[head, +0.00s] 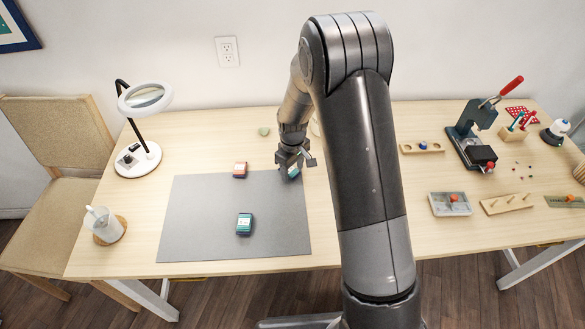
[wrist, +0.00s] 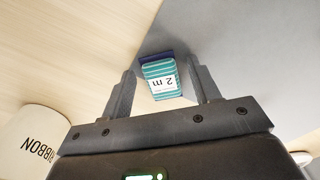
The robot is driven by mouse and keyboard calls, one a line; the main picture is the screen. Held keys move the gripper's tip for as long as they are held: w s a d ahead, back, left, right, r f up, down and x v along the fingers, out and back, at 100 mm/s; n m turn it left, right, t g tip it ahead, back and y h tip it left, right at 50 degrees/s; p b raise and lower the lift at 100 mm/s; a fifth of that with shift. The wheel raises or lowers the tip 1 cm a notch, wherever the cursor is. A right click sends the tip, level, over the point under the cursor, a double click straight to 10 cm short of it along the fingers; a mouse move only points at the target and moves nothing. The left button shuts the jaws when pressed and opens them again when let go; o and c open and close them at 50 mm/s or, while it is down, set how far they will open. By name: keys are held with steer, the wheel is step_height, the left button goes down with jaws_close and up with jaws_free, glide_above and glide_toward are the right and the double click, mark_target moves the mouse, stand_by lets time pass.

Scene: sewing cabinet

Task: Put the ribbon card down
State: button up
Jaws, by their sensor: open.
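A teal striped ribbon card with a white "2 m" label (wrist: 162,82) shows in the wrist view between and just beyond my two fingers. In the head view the teal card (head: 293,173) is partly hidden under my gripper (head: 291,161), at the upper right corner of the grey mat (head: 200,215). My gripper is open, with a finger on each side of the card and visible gaps between. The card appears to rest at the mat's edge, though its underside is hidden.
A white pot marked RIBBON (wrist: 38,140) stands close to my gripper. A lamp (head: 145,100) and a cup (head: 104,224) are at left. My arm hides the table's middle.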

mark_target(293, 171)
step_height(293, 171, up, 12)
steer(key=s+d+r+m+t, duration=0.1)
steer(key=s+d+r+m, duration=0.15)
steer(key=s+r, duration=0.45)
steer(key=s+d+r+m+t, duration=0.2)
steer(key=s+d+r, duration=0.15)
steer(key=r, duration=0.45)
steer(key=s+d+r+m+t, duration=0.1)
steer(key=s+d+r+m, duration=0.1)
steer(key=s, duration=0.7)
steer(key=s+d+r+m+t, duration=0.1)
steer(key=s+d+r+m, duration=0.1)
steer(key=s, duration=0.7)
steer(key=shift+r+t, duration=0.3)
steer(key=shift+r, duration=0.4)
steer(key=shift+o, duration=0.4)
steer(key=shift+m, duration=0.25)
